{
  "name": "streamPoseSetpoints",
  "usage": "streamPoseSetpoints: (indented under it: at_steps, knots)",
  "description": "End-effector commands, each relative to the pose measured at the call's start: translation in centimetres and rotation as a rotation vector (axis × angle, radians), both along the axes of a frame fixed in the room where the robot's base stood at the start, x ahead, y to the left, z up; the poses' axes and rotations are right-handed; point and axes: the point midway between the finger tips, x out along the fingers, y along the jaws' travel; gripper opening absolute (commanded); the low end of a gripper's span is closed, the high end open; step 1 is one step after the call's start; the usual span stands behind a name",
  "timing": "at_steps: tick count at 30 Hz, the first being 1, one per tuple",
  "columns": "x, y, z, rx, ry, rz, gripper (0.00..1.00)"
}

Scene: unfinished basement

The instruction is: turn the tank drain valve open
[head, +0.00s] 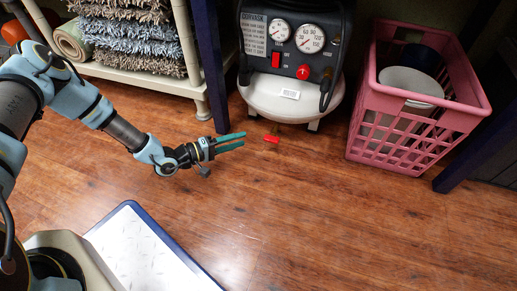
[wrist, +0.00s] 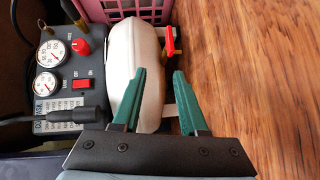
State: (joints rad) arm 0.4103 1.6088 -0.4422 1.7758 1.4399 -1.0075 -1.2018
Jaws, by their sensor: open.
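The compressor has a white tank (head: 268,101) under a dark panel with two gauges, a red switch and a red knob. The tank drain valve is a small red lever (head: 271,139) low at the tank's underside, just above the floor. In the wrist view the red lever (wrist: 170,40) shows beyond the fingertips, beside the white tank (wrist: 138,65). My gripper (head: 244,140) has green fingers, is open and empty, and points at the lever from the left in the head view. The fingertips are apart from the lever. In the wrist view the gripper (wrist: 160,72) sits next to the tank.
A pink crate (head: 370,120) holding dishes stands right of the compressor. A cream shelf (head: 140,78) with folded rugs stands at the left, by a dark blue post (head: 209,60).

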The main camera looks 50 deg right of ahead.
Motion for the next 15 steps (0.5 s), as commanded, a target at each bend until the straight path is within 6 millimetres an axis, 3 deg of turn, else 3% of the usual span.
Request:
streamPoseSetpoints:
  at_steps: [1,3,10,15]
  knots:
    - [-1.3,-0.1,-2.3,-0.024,0.041,-0.013,0.42]
    - [-2.6,-0.3,-3.1,-0.053,0.087,-0.027,0.42]
    - [-4.3,-0.8,-3.6,-0.088,0.139,-0.045,0.42]
    - [-5.4,-2.9,-3.7,-0.087,0.139,-0.045,0.42]
